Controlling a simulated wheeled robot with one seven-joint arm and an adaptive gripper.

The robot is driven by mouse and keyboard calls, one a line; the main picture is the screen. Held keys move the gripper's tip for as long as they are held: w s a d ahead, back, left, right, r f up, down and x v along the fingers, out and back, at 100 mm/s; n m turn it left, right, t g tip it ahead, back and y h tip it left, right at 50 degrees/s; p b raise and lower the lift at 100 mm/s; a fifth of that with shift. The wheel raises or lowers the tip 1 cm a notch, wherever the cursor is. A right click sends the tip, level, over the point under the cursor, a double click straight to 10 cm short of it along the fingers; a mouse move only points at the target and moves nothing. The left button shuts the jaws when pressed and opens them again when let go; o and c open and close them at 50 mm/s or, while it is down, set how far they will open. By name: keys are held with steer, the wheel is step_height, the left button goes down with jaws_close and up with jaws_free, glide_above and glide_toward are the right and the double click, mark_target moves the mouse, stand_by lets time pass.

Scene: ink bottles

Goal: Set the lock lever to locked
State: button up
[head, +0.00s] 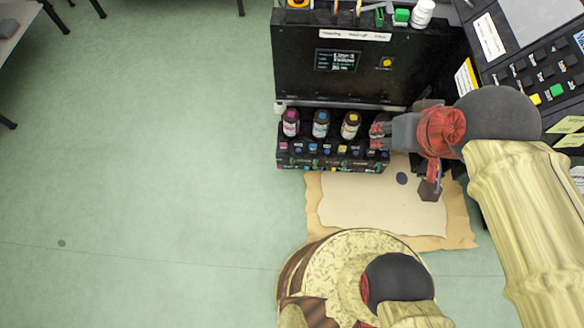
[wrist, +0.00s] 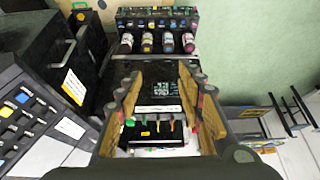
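I cannot make out a lock lever for certain in either view. The black machine (head: 290,60) has a small dark screen (head: 338,60) and a yellow round button (head: 387,62) on its panel. Below it is a rack (head: 330,161) with upright ink bottles, including a magenta one (head: 291,124), a blue one (head: 321,125) and a yellow one (head: 351,126). My gripper (head: 405,163) is at the rack's right end and covers part of it. In the wrist view, my gripper (wrist: 160,75) has its fingers spread with nothing held between them.
A keypad console (head: 535,75) stands at the right. Small coloured items and a white jar (head: 422,12) are on top of the machine. A paper-like mat (head: 345,205) lies below the rack.

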steer(key=w+f+g, duration=0.1)
steer(key=f, duration=0.2)
steer(key=a+f+g+b, duration=0.1)
steer(key=f, duration=0.2)
steer(key=w+a+f+g, duration=0.1)
steer(key=f, duration=0.2)
steer(key=shift+w+n, duration=0.3)
steer(key=shift+n, duration=0.1)
steer(key=shift+c, duration=0.9)
steer(key=n+g+b, duration=0.3)
steer(key=n+b, duration=0.2)
steer(key=n, duration=2)
glide_above(292, 165)
step_height(292, 165, down, 69)
steer(key=shift+s+d+f, duration=0.1)
steer(key=n, duration=0.2)
steer(key=shift+w+n, duration=0.3)
steer(key=shift+n, duration=0.1)
steer(key=shift+f+b, duration=1.5)
steer(key=shift+f, duration=2.45)
